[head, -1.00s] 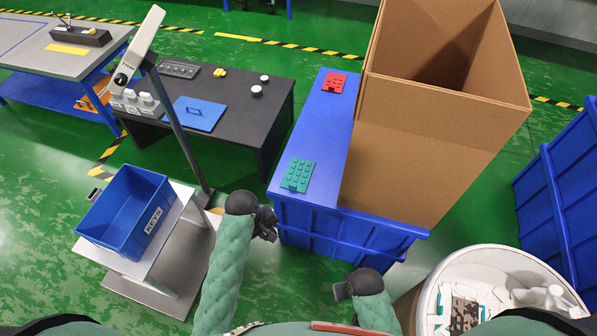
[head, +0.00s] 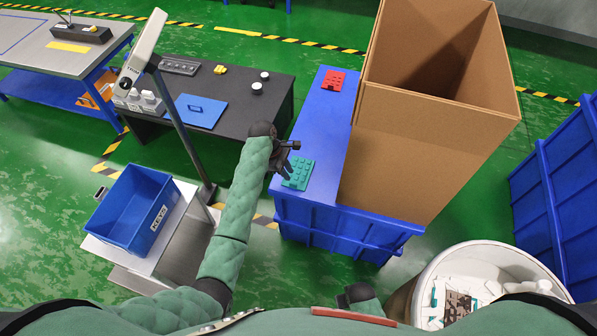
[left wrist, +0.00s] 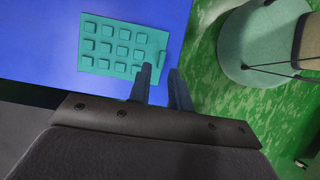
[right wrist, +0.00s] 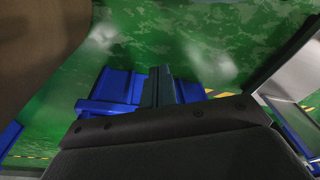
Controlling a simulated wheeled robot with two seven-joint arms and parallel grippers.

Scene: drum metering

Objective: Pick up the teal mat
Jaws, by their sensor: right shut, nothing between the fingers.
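The teal mat (head: 299,175) lies flat on the near end of the blue bench top, with raised square bumps and a small tab at one edge. It also shows in the left wrist view (left wrist: 122,45). My left gripper (head: 291,160) is open and empty at the mat's left edge. In the left wrist view its fingertips (left wrist: 162,75) are on either side of the tab's line; I cannot tell whether they touch the mat. My right gripper (right wrist: 163,75) is shut and empty, low over the floor, mostly hidden behind my body in the head view.
A red mat (head: 333,81) lies farther back on the blue bench (head: 318,120). A tall open cardboard box (head: 395,165) stands on its right. A black table (head: 235,125) with a blue lidded plate (head: 201,111) is to the left. A blue KEYS bin (head: 125,225) and a white drum (head: 440,265) stand nearer.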

